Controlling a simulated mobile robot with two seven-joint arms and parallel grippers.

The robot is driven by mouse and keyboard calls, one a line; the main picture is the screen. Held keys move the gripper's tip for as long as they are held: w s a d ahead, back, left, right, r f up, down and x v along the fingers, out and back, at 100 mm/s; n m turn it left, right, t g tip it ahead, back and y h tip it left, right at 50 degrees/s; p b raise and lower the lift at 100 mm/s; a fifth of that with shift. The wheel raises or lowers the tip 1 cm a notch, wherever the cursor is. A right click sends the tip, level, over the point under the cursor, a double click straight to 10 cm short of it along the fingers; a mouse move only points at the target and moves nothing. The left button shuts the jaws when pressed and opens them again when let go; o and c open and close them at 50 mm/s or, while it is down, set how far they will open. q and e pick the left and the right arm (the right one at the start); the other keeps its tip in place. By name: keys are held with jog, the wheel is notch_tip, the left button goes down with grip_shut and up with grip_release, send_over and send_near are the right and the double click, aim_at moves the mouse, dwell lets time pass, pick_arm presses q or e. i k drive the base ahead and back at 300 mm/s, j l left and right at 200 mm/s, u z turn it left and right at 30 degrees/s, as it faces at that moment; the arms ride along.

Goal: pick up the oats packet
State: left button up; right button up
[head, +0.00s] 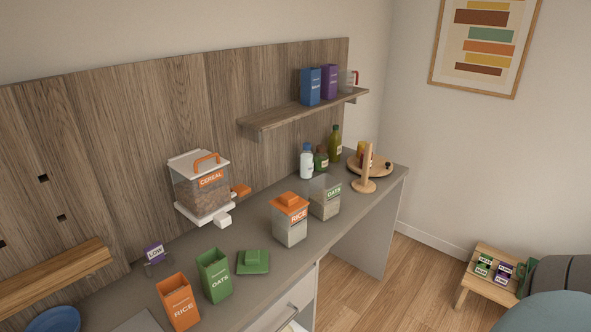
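The oats packet (214,277) is an upright green packet with white lettering on the counter (245,235), in the lower left part of the head view. It stands just right of the orange rice packet (178,302). A green lid (253,262) lies on the counter to its right. A clear container labelled oats (325,198) stands farther back and looks lidless. Neither of my grippers is in view.
A rice container (290,219) with an orange lid stands beside the oats container. A cereal dispenser (201,187) is on the back panel. Bottles (306,161) and a wooden stand (367,175) are at the far end. A shelf (300,110) holds blue and purple packets.

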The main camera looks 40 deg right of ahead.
aim_at(215, 276)
jog(key=i+l+z, duration=0.2)
jog(key=l+z, duration=0.2)
jog(key=i+l+z, duration=0.25)
jog(key=l+z, duration=0.2)
jog(key=i+l+z, duration=0.4)
jog(key=k+j+u, duration=0.25)
jog(key=u, duration=0.25)
jog(key=k+j+u, duration=0.35)
jog(key=u, duration=0.15)
jog(key=j, duration=0.1)
